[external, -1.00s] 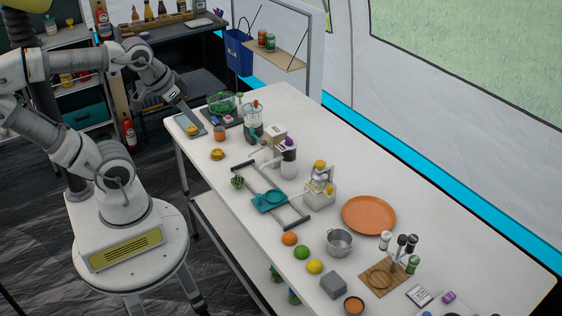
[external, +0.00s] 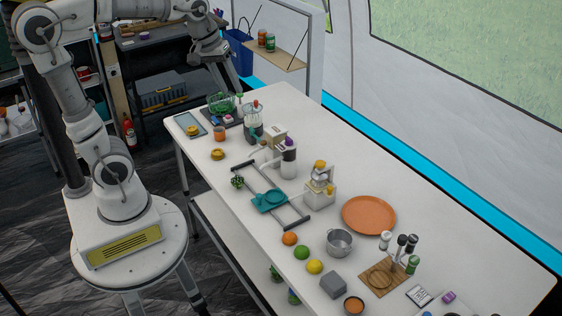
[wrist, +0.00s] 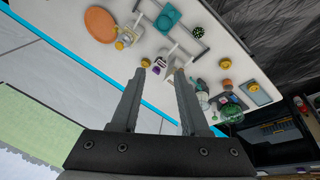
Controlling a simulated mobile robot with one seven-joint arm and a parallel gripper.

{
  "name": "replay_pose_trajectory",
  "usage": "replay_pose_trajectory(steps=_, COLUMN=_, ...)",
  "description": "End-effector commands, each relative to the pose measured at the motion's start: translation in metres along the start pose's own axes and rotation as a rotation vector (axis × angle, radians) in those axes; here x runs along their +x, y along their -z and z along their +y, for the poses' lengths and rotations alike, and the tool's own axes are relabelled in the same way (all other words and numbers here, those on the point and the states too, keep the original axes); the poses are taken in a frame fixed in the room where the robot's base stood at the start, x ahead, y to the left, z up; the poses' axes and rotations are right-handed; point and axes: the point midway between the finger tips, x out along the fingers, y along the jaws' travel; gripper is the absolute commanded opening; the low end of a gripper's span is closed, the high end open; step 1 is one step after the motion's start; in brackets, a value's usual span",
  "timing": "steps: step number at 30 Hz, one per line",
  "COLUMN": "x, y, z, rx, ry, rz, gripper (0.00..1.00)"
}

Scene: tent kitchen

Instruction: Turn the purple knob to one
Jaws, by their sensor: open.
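A small purple knob (external: 289,142) sits on top of a white and dark upright appliance (external: 289,163) in the middle-left of the white table. A purple part, seemingly this knob, shows upside down in the wrist view (wrist: 159,70), just beyond and between my fingertips. Its markings are too small to read. My gripper (wrist: 159,73) is open and empty, with both fingers apart. In the external view my gripper (external: 234,80) is raised near the table's far left end, well apart from the knob.
A cream box (external: 277,136), a blender (external: 253,125) and a green wire basket (external: 222,102) stand near the appliance. A teal scale-like plate (external: 270,201) and dark rail frame lie in front. An orange plate (external: 369,215) lies to the right. A small wall shelf (external: 275,59) is behind.

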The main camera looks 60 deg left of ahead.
Motion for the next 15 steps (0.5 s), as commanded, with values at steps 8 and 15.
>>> replay_pose_trajectory(steps=8, x=0.031, y=0.078, z=0.024, rx=-0.352, ry=0.069, rz=-0.082, gripper=0.45)
replay_pose_trajectory(steps=15, x=0.078, y=0.134, z=0.037, rx=-0.635, ry=0.163, rz=-0.115, gripper=0.45)
